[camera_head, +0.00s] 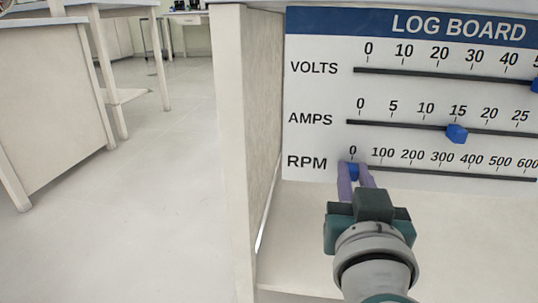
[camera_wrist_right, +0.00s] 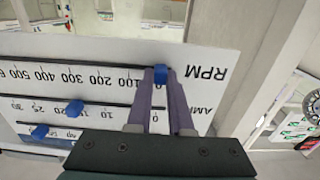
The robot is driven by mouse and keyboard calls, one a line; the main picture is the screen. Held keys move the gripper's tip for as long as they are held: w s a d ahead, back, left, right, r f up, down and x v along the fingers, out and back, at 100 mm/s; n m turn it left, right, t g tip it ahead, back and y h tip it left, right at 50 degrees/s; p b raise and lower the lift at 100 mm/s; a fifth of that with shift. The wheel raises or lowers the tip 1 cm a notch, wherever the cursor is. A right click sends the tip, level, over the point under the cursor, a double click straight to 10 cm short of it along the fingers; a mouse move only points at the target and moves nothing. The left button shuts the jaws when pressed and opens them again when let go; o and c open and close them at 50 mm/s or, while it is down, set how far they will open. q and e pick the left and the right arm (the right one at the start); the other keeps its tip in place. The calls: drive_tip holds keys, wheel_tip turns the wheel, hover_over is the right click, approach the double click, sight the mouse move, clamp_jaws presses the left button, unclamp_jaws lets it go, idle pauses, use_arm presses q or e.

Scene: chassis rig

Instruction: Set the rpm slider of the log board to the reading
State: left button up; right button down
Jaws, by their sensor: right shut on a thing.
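The white log board (camera_head: 310,100) with a blue header fills the right of the head view. Its rpm slider (camera_head: 353,172) is a blue knob at 0, the left end of the bottom track. My right gripper (camera_head: 355,170) is shut on this knob, with its purple fingers on both sides of it. The right wrist view shows the board upside down, with the rpm slider (camera_wrist_right: 161,73) between the fingertips (camera_wrist_right: 161,78). The amps slider (camera_head: 457,134) is at about 15. The volts slider (camera_head: 535,86) is at the right edge, partly cut off. My left gripper is not in view. No separate reading shows.
A pale upright panel (camera_head: 232,140) stands just left of the board. A pale shelf surface (camera_head: 300,230) lies below the board. White benches (camera_head: 55,110) stand at the far left, with open floor (camera_head: 165,190) between.

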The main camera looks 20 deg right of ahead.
sight(409, 168)
idle(0.3)
drive_tip(key=shift+s+d, duration=0.1)
drive_tip(key=shift+d, duration=0.05)
drive_tip(key=d+p, duration=0.1)
drive_tip(key=s+d+p, duration=0.1)
drive_tip(key=p, duration=0.1)
drive_tip(key=shift+s+d+r, duration=0.25)
drive_tip(key=shift+s+d, duration=0.15)
drive_tip(key=d, duration=0.1)
drive_tip(key=s+d+p, duration=0.1)
drive_tip(key=s+d, duration=0.1)
drive_tip(key=d, duration=0.1)
drive_tip(key=shift+s+d+f, duration=0.1)
drive_tip(key=shift+s+f, duration=0.15)
drive_tip(key=c, duration=0.8)
unclamp_jaws()
